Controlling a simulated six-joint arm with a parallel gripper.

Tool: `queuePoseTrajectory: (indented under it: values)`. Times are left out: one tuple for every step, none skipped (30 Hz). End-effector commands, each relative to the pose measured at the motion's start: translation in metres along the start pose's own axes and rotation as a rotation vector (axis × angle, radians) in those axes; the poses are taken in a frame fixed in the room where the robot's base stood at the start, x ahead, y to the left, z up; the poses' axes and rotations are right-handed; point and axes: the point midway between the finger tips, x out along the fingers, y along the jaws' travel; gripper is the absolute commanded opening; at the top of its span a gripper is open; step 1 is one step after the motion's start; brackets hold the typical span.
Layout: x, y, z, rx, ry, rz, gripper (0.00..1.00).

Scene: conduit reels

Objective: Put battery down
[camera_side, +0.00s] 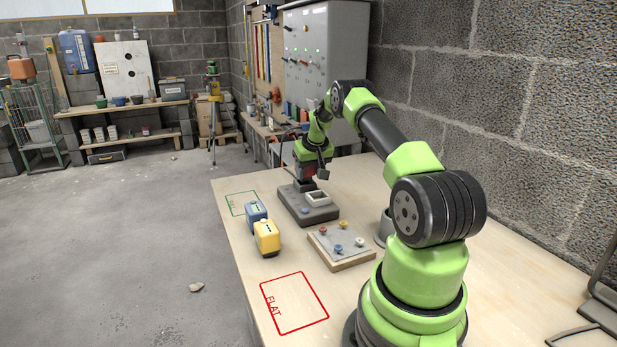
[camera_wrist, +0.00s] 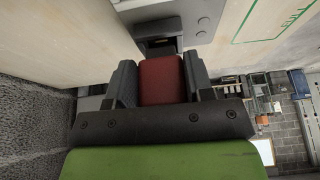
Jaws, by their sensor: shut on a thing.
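My gripper (camera_side: 312,172) is shut on a red battery (camera_wrist: 161,80), with a finger on each side in the wrist view (camera_wrist: 158,82). In the side view the red battery (camera_side: 308,169) is mostly hidden by the fingers and sits over the grey charger (camera_side: 297,211). I cannot tell whether it touches the charger. The charger has an empty-looking light-rimmed bay (camera_side: 317,197) beside it. A red outline marked FLAT (camera_side: 270,309) is bare.
A green outline (camera_side: 229,206) lies at the far left of the table, partly behind the blue battery; its lettering shows in the wrist view (camera_wrist: 288,22). A board with coloured knobs (camera_side: 341,247) sits before the charger. A grey cup (camera_side: 384,229) is beside my arm.

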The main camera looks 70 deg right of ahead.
Motion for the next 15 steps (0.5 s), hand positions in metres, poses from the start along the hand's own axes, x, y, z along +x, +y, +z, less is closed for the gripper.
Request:
queuePoseTrajectory:
  values:
    - [-0.012, 0.0, -0.006, -0.001, 0.007, 0.001, 0.25]
    - [-0.018, 0.0, -0.009, -0.002, 0.008, 0.002, 0.25]
    - [-0.026, 0.0, -0.012, -0.001, 0.008, 0.001, 0.25]
    - [-0.032, 0.0, -0.015, -0.002, 0.008, 0.001, 0.25]
    - [-0.037, 0.0, -0.017, -0.003, 0.007, 0.002, 0.25]
    - [-0.045, 0.0, -0.02, -0.002, 0.008, 0.001, 0.25]
    - [-0.049, 0.0, -0.022, -0.001, 0.007, 0.001, 0.25]
    - [-0.053, 0.0, -0.024, -0.002, 0.007, 0.001, 0.25]
    - [-0.059, 0.0, -0.025, -0.002, 0.006, 0.001, 0.25]
    - [-0.061, 0.0, -0.027, -0.002, 0.005, 0.001, 0.25]
    - [-0.064, 0.0, -0.028, -0.001, 0.004, 0.0, 0.25]
    - [-0.067, 0.0, -0.029, -0.002, 0.004, 0.0, 0.25]
    - [-0.068, -0.001, -0.029, -0.003, 0.004, 0.0, 0.25]
    - [-0.07, -0.002, -0.029, -0.005, 0.003, -0.001, 0.25]
    - [-0.072, -0.006, -0.03, -0.011, 0.002, -0.004, 0.25]
